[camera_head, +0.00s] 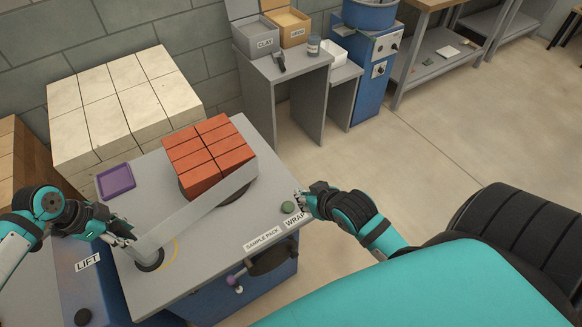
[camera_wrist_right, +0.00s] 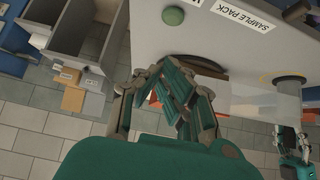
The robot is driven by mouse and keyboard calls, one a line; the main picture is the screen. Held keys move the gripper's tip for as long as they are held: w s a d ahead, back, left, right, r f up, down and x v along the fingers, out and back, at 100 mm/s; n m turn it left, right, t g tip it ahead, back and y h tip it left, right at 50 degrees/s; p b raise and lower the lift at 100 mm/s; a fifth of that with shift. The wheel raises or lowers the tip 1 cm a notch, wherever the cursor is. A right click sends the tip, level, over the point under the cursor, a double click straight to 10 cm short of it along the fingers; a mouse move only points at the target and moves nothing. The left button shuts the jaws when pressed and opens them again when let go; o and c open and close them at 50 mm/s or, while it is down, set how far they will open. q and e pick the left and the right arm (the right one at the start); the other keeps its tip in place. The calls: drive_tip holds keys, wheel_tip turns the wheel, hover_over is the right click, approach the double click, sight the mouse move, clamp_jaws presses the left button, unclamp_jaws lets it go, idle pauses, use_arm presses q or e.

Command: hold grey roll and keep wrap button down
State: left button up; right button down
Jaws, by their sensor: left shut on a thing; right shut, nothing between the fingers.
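The grey roll (camera_head: 148,247) stands upright on a dark round base near the table's left front. My left gripper (camera_head: 128,237) is shut on it from the left. A translucent strip of film (camera_head: 198,210) runs from the roll to a block of red bricks (camera_head: 208,152) on a dark round turntable (camera_head: 236,197). The green wrap button (camera_head: 288,207) is at the table's right edge, beside the WRAP label. My right gripper (camera_head: 307,204) is shut and empty just right of it. In the right wrist view, the button (camera_wrist_right: 173,16) is uncovered, apart from the fingers (camera_wrist_right: 180,92).
A purple tray (camera_head: 116,180) lies on the table's back left. Stacked pale blocks (camera_head: 120,105) stand behind it. A SAMPLE PACK label (camera_head: 262,238) and a dark handle (camera_head: 272,258) are at the front edge. A grey side bench (camera_head: 285,70) stands behind, with clear floor to the right.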

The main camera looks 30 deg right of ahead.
hover_over(291, 206)
wheel_tip(291, 206, down, 6)
drive_tip(key=shift+s+f, duration=0.1)
wheel_tip(291, 206, down, 3)
drive_tip(key=shift+r, duration=0.15)
drive_tip(key=shift+f, duration=0.85)
